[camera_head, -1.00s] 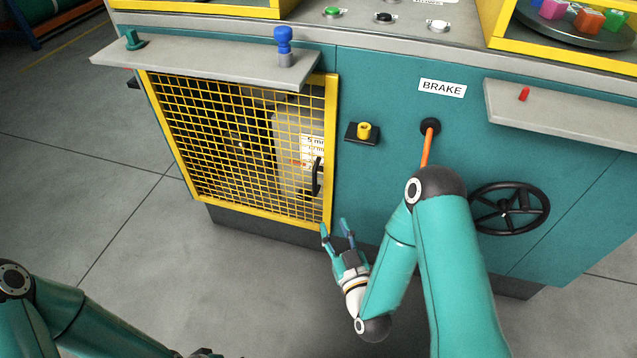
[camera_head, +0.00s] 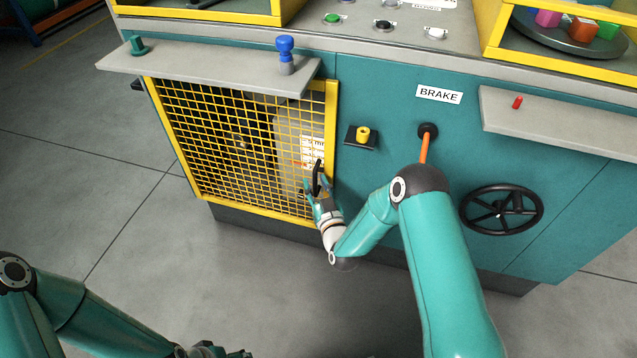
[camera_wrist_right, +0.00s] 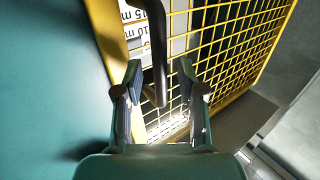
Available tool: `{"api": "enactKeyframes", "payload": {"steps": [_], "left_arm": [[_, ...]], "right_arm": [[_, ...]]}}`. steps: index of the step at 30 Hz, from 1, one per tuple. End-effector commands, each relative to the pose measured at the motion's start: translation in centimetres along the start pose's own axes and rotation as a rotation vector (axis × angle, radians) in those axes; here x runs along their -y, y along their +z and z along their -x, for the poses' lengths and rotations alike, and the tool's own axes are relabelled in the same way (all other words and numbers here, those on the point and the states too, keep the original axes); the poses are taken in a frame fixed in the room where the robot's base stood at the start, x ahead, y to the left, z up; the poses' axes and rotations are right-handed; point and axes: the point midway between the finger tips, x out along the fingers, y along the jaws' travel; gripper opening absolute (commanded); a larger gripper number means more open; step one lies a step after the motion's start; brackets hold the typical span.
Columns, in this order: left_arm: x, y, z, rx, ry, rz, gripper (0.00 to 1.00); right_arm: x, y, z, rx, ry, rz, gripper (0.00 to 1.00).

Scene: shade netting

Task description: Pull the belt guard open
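The belt guard (camera_head: 225,140) is a yellow-framed mesh panel on the teal machine's front, and it looks closed. Its black handle (camera_head: 317,178) stands upright near the guard's right edge. My right gripper (camera_head: 318,188) is at the handle's lower part. In the right wrist view the handle (camera_wrist_right: 158,50) reaches down between the two open fingers (camera_wrist_right: 159,78), with gaps visible on both sides. My left arm is at the lower left of the head view; its gripper is largely cut off at the bottom edge, so its fingers cannot be made out.
A grey shelf (camera_head: 215,70) with a blue knob (camera_head: 285,50) juts out above the guard. A yellow knob (camera_head: 362,134) is right of it, then an orange brake lever (camera_head: 424,148) and a black handwheel (camera_head: 502,209). The floor before the guard is clear.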

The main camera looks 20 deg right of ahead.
Motion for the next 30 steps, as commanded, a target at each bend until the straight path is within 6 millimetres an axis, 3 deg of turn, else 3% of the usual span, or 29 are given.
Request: {"api": "enactKeyframes", "payload": {"steps": [12,20,28,29,30], "left_arm": [[0.0,0.0,-0.1,0.0,0.0,0.0,0.62],[0.0,0.0,-0.1,0.0,0.0,0.0,0.62],[0.0,0.0,-0.1,0.0,0.0,0.0,0.62],[-0.1,0.1,-0.1,0.003,0.001,-0.007,0.62],[0.1,0.0,-0.1,0.0,0.0,0.001,0.62]], "right_arm": [[0.0,0.0,-0.9,0.001,0.0,0.0,0.39],[-0.1,0.0,-0.9,0.001,0.001,0.0,0.0],[-0.1,0.0,-0.9,0.001,0.001,0.0,0.0],[-1.8,0.0,-0.9,0.001,0.009,0.001,0.0],[-0.9,0.0,-0.9,0.001,0.003,0.0,0.0]]}}
